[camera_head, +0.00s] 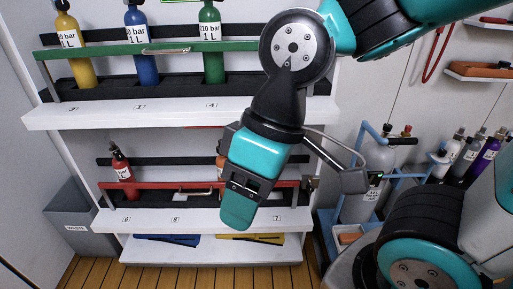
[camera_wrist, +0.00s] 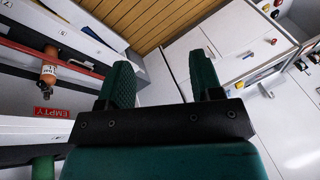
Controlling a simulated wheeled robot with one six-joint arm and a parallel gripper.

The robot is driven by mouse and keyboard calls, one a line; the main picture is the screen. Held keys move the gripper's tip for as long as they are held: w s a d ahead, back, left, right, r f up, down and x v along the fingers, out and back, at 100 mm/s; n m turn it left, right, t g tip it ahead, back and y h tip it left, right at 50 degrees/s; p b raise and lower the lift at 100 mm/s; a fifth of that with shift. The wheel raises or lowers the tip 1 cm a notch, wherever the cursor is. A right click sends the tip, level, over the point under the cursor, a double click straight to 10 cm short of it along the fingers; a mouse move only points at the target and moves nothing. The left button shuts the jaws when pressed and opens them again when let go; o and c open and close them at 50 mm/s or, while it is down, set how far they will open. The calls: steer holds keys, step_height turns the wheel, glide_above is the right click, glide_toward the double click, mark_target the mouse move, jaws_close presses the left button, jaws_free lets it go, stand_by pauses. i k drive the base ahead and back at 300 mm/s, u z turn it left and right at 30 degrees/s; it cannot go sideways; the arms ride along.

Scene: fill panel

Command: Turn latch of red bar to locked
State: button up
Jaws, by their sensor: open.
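The red bar (camera_head: 145,186) runs across the front of the lower shelf in the head view. A pale flat piece (camera_head: 192,195) at its middle may be the latch; its setting is too small to tell. In the wrist view part of the red bar (camera_wrist: 22,51) shows at the left, away from the fingers. My gripper (camera_head: 238,212) hangs in front of the right part of the bar and hides some of it. In the wrist view my gripper (camera_wrist: 163,80) is open, with nothing between its fingers.
A red bottle (camera_head: 121,163) stands behind the red bar; an orange bottle (camera_wrist: 49,68) shows in the wrist view. Above, a green bar (camera_head: 110,50) fronts several bottles. A blue trolley (camera_head: 330,228) with a grey cylinder stands right. A grey bin (camera_head: 72,215) stands left.

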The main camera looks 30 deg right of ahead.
mark_target(310, 188)
steer(key=z, duration=1.05)
steer(key=k, duration=0.35)
